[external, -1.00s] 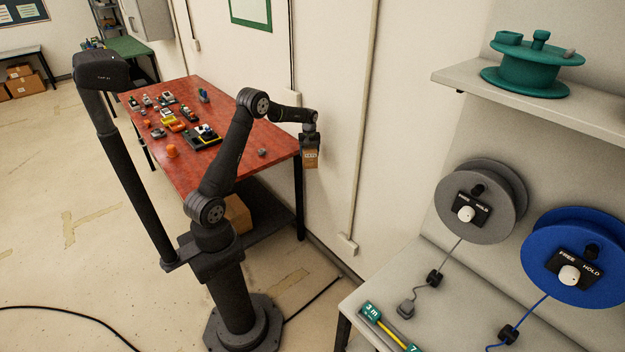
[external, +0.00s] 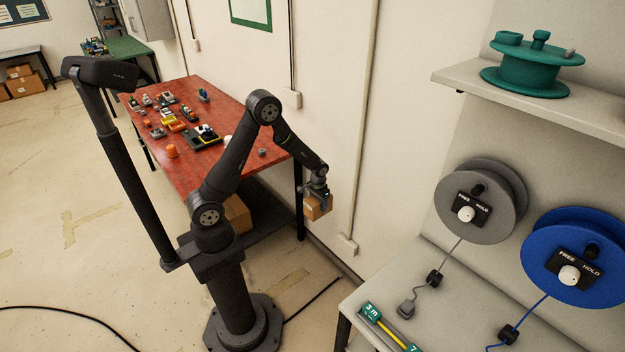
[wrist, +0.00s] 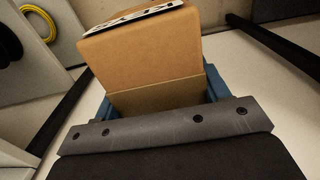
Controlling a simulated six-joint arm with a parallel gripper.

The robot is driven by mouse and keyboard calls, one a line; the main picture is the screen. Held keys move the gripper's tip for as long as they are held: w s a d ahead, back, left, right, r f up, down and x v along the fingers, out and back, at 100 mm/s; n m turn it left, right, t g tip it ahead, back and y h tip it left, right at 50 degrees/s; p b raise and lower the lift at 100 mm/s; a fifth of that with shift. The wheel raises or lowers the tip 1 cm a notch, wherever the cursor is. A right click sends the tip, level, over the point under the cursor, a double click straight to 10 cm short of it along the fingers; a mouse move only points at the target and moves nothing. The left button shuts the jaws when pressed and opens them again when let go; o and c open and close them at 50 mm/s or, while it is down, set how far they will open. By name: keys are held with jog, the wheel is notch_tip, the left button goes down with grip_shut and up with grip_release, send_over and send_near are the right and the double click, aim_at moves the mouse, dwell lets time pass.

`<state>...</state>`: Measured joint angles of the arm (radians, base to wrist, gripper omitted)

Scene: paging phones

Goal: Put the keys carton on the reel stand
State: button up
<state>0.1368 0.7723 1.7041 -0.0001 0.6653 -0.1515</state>
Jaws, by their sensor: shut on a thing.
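My gripper (external: 316,193) is shut on the keys carton (external: 318,208), a small brown box held in the air off the right end of the red table. The carton hangs slightly tilted below the gripper. In the wrist view the brown carton (wrist: 150,50) fills the middle, with part of a white label with black letters at its top edge. The reel stand is at the right, with a grey reel (external: 478,205) and a blue reel (external: 575,260) above a pale bench top (external: 440,265). The carton is apart from the stand, to its left.
The red table (external: 225,125) holds several phones and small items, with an orange cup (external: 171,151). A shelf (external: 560,105) carries a green reel (external: 530,70). A green and yellow tape piece (external: 388,327) and cords with dark blocks lie on the bench.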

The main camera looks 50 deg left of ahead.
jog(key=w+a+r+n, duration=0.5)
jog(key=w+a, duration=0.2)
jog(key=a, duration=0.4)
jog(key=w+a+r+n, duration=0.5)
jog(key=w+a, duration=0.2)
jog(key=a, duration=0.4)
jog(key=s+a+r+n, duration=0.1)
jog(key=a+r+n, duration=0.3)
jog(key=a, duration=0.7)
jog(key=s+a+r+n, duration=0.1)
jog(key=a+r+n, duration=0.4)
jog(key=a+r, duration=0.3)
jog(key=a, duration=0.4)
jog(key=shift+a+r+n, duration=0.15)
jog(key=shift+r+n, duration=0.15)
jog(key=shift+r, duration=0.05)
jog(key=shift+s+a+f, duration=0.3)
jog(key=shift+a+f, duration=1.5)
jog(key=shift+a, duration=0.1)
jog(key=shift+s+a+f, duration=0.3)
jog(key=shift+a+f, duration=1.45)
jog(key=shift+a, duration=0.2)
jog(key=shift+s+a+f, duration=0.3)
jog(key=shift+a+f, duration=1.5)
jog(key=shift+a, duration=0.1)
